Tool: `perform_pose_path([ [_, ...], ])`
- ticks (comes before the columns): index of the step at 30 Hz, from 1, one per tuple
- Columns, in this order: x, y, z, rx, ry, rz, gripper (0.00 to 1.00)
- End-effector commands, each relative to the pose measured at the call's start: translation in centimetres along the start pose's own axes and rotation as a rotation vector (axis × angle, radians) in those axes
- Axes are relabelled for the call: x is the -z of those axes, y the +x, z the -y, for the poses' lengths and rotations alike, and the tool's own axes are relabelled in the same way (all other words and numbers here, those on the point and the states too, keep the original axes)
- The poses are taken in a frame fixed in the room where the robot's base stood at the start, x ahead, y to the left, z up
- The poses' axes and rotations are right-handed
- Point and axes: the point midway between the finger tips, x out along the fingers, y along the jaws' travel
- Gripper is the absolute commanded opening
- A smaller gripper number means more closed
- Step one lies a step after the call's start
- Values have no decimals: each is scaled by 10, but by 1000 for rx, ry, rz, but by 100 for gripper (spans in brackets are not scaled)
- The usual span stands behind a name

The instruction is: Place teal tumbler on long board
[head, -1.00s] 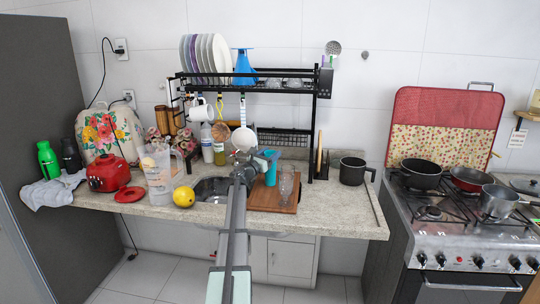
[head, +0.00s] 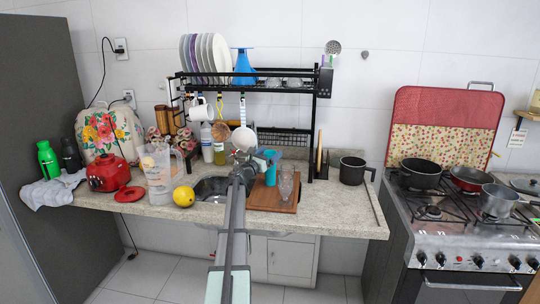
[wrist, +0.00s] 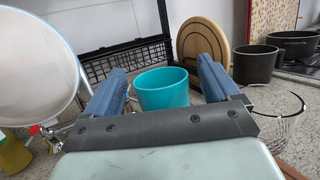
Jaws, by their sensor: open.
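The teal tumbler (head: 271,176) stands upright at the back left part of the brown wooden board (head: 268,203) in the head view; its base is partly hidden, so I cannot tell whether it rests on the board. My gripper (head: 267,156) is at the tumbler's upper part. In the wrist view, the tumbler (wrist: 163,92) shows between and beyond the two blue fingers of my open gripper (wrist: 162,72), with visible gaps on both sides. Its lower part is hidden behind the gripper body.
A clear glass (head: 286,186) stands on the board, just right of the tumbler. A white hanging pan (head: 243,139) is close on the left. The black rack (head: 314,130) rises behind. A black pot (head: 352,171) stands to the right; the counter before it is clear.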

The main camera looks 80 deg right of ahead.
Motion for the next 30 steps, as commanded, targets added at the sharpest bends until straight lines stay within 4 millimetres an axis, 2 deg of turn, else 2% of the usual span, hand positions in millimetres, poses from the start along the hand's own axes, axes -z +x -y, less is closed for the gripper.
perform_pose_path([
  [9, 0, -59, 2, -3, 0, -1, 89],
  [15, 0, -91, 1, -2, 0, -1, 89],
  [21, 0, -110, 1, 0, 0, -1, 89],
  [30, 0, -115, 0, 0, 0, -1, 89],
])
